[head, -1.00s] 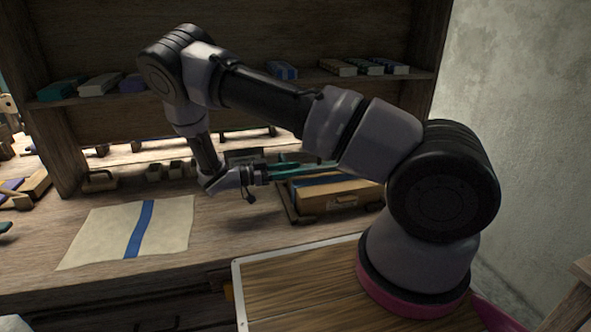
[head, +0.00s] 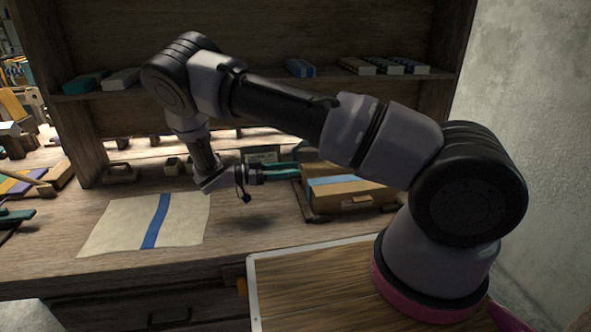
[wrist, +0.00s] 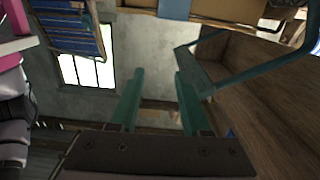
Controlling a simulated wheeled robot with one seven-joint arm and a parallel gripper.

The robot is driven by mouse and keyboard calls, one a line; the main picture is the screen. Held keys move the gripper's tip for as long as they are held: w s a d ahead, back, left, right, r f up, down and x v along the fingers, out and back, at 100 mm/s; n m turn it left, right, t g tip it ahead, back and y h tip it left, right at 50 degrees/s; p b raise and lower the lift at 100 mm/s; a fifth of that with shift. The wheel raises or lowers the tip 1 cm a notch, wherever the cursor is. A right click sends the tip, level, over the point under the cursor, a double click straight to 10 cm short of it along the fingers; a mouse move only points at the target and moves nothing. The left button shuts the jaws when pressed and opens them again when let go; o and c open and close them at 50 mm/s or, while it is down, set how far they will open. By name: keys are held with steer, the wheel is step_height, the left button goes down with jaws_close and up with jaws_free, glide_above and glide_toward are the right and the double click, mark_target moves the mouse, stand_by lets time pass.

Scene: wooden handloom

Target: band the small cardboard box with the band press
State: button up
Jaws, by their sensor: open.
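The small cardboard box (head: 370,190) sits in the dark wooden base of the band press (head: 304,207) on the bench. A pale blue strip (head: 330,181) lies across its top. In the wrist view the box (wrist: 235,9) and the strip (wrist: 174,9) show at the top edge. A teal bent bar (wrist: 197,74), apparently the press's lever, stands close beside my right finger; I cannot tell if they touch. My gripper (head: 298,171) is at the box's left end, its teal fingers apart. The wrist view shows a clear gap between the fingertips (wrist: 159,74).
A cream cloth with a blue stripe (head: 185,222) lies on the bench at left. A shelf (head: 225,80) behind my arm holds several small boxes. Small blocks and a dark-handled piece (head: 120,174) stand at the back. Bare bench lies between cloth and press.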

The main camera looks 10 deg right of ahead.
steer(key=a, duration=0.6)
steer(key=shift+a, duration=0.2)
stand_by(0.4)
steer(key=shift+r, duration=0.1)
steer(key=s+d+r+n+g+y, duration=0.1)
steer(key=s+d+r+n+y, duration=0.1)
steer(key=d+r+y, duration=0.4)
steer(key=s+d+r+n+g+y, duration=0.1)
steer(key=d+r+n+y, duration=0.15)
steer(key=r, duration=0.55)
steer(key=s+d+r+n+g+y, duration=0.1)
steer(key=s+d+r+n+y, duration=0.1)
steer(key=d+r+y, duration=0.4)
steer(key=s+d+r+n+t+y, duration=0.2)
steer(key=s+r+n+t+y, duration=0.3)
steer(key=s+r+t, duration=0.5)
steer(key=shift+s+d+r+n, duration=0.15)
steer(key=shift+s+r+n, duration=0.8)
steer(key=shift+s+r, duration=2.1)
